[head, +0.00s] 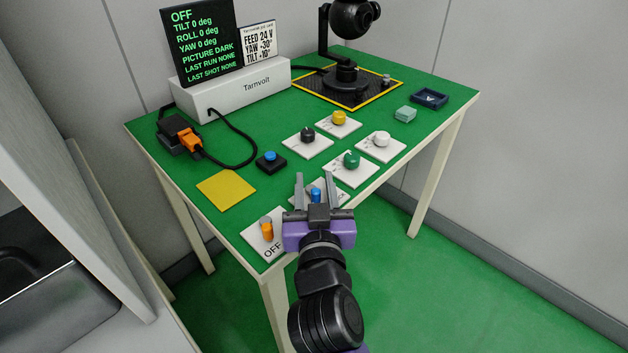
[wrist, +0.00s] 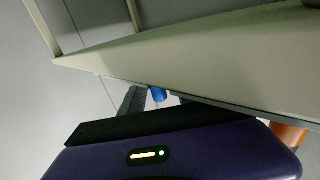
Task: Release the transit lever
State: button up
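No lever in view is labelled clearly enough for me to name it the transit lever. A small grey upright piece (head: 386,80) stands at the right of the black pad beside the gimbal camera (head: 347,75); I cannot tell if it is a lever. My gripper (head: 314,178), with a purple body, is at the table's front edge, its two grey fingers apart. A blue knob (head: 316,194) on a white plate shows between the fingers in the head view. It also shows in the wrist view (wrist: 159,94), near a finger; contact cannot be told.
An orange switch (head: 266,229) marked OFF sits left of my gripper. Black, yellow, green and white knobs (head: 382,139) stand beyond it. A blue button (head: 269,158), a yellow square (head: 226,189), a cable and a Tarnvolt box (head: 235,88) with a display reading OFF are further left.

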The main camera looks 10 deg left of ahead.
aim_at(315, 197)
jog(key=s, duration=0.4)
jog(key=s+d, duration=0.1)
jog(key=s, duration=0.1)
jog(key=shift+s, duration=0.4)
